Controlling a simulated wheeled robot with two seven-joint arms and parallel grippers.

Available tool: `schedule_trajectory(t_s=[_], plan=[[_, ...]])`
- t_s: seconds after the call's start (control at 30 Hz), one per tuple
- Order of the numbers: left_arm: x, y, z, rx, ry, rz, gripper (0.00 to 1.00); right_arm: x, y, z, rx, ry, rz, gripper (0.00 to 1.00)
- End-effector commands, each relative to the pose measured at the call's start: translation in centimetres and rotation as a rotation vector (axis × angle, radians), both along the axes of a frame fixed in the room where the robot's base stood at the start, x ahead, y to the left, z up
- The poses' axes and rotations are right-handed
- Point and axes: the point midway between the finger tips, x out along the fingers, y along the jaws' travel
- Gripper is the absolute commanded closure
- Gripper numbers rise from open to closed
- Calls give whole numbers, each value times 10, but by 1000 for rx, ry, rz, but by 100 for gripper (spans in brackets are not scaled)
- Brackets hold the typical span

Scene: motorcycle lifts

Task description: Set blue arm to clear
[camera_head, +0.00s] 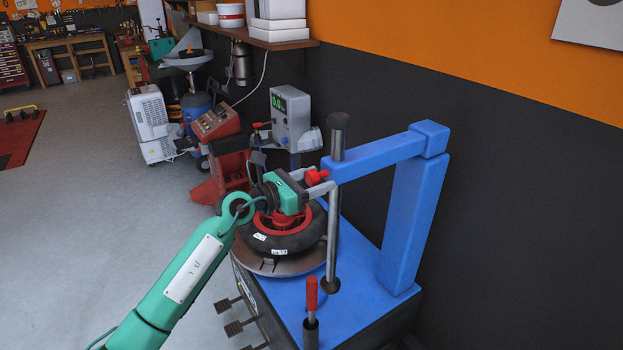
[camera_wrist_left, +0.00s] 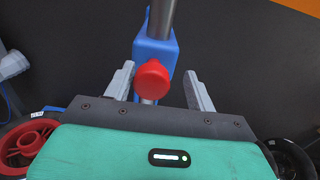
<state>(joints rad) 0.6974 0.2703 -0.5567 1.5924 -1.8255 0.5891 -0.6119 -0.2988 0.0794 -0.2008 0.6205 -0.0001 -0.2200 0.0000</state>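The blue arm (camera_head: 385,158) of the tyre machine reaches from a blue column to a vertical steel post over the turntable. Its red knob (camera_head: 316,177) sits at the arm's end, beside the post. My left gripper (camera_head: 318,184) is at the knob. In the left wrist view the red knob (camera_wrist_left: 152,80) shows between the two grey fingers (camera_wrist_left: 158,85), which are apart with gaps on both sides. The blue end block (camera_wrist_left: 155,55) and post stand just behind it. My right gripper is in neither view.
A tyre (camera_head: 290,238) with a red rim lies on the turntable under my left gripper. A red-handled lever (camera_head: 311,294) stands at the front of the blue base. A grey balancer (camera_head: 290,118) and a red machine (camera_head: 218,150) stand behind.

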Motion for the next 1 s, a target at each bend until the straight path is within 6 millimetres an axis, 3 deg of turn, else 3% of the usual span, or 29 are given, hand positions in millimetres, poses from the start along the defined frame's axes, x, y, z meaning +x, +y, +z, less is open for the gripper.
schedule_trajectory(t_s=[0.37, 1.0], plan=[[-2, 9, -1, 1, -3, 6, 44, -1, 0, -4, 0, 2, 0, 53], [-70, 104, -1, 3, -4, 4, 44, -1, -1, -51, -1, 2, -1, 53]])
